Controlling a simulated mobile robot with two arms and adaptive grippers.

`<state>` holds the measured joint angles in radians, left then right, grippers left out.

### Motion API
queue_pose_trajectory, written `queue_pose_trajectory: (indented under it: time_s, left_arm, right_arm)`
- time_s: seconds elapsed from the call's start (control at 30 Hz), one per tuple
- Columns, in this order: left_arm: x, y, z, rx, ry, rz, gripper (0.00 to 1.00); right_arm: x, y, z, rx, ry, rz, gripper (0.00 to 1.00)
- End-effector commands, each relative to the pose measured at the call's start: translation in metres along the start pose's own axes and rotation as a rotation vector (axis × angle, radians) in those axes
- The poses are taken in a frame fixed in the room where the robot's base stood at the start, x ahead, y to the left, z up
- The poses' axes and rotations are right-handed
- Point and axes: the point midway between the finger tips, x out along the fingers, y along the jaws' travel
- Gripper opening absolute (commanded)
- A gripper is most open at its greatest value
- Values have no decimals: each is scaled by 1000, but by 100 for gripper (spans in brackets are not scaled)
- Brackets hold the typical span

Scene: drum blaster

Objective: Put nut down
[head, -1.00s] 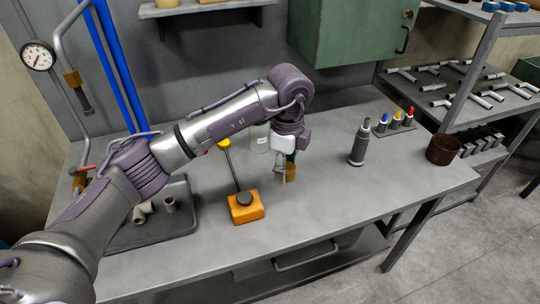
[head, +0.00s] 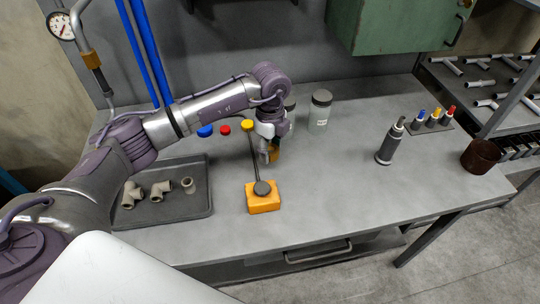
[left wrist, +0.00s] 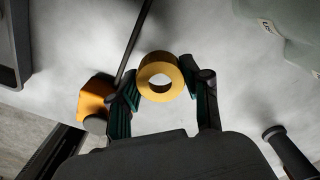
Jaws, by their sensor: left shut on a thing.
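The nut, a brass-yellow ring (left wrist: 160,77), shows in the left wrist view between the two fingertips. My left gripper (left wrist: 164,90) is shut on it. In the head view the left gripper (head: 267,152) points down over the middle of the grey workbench (head: 330,190), and part of the nut (head: 275,154) shows beside the fingers. I cannot tell whether the nut touches the bench top. My right gripper is in neither view.
An orange block with a dark rod (head: 263,202) stands just in front of the gripper. Jars (head: 320,111) stand behind it. A tray with pipe fittings (head: 185,207) is at left. A dark grey bottle (head: 386,149) stands right; the bench between is clear.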

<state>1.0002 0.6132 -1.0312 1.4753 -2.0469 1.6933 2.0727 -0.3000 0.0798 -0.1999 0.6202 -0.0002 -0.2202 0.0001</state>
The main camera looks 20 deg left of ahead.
Motion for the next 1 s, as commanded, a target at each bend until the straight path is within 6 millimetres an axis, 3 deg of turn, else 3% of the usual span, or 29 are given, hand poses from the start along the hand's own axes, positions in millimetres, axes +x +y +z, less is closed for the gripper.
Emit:
queue_pose_trajectory:
  time_s: [0.37,0.9,0.93,1.0]
  left_arm:
    - [40,1,2,0,0,2,6]
    - [51,0,2,0,-1,1,6]
    - [50,0,2,0,-1,1,51]
    - [50,0,2,0,-1,1,63]
  right_arm:
    - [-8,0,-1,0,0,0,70]
    - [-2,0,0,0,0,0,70]
    - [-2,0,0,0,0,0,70]
    - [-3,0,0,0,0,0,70]
